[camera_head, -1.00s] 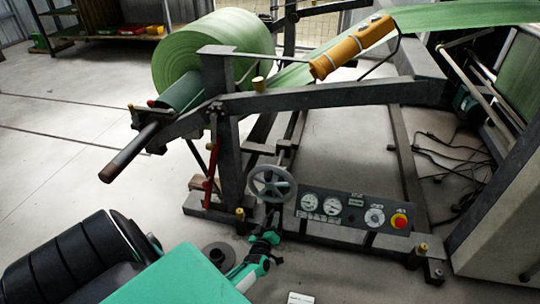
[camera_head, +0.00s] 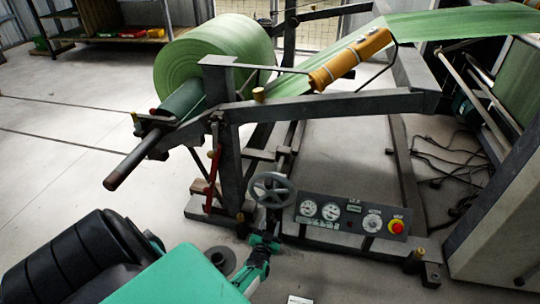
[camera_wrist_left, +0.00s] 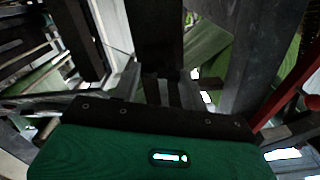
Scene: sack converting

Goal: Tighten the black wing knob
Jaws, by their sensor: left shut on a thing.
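My left gripper (camera_head: 271,225) reaches up from the bottom of the head view to just below the grey handwheel (camera_head: 272,190), at the front of the unwind stand. It is shut on a small dark thing, which I take to be the black wing knob. The fingers and the handwheel largely hide the knob in the head view, and its wings cannot be made out. In the left wrist view the narrow dark fingers (camera_wrist_left: 162,92) are close together and meet a dark shape straight ahead. My right gripper is not in view.
A gauge panel (camera_head: 352,215) with a red button stands right of the handwheel. A red lever (camera_head: 213,180) is on its left. The green roll (camera_head: 213,62) sits above on a shaft that juts left. Loose cables (camera_head: 455,165) lie on the floor at right.

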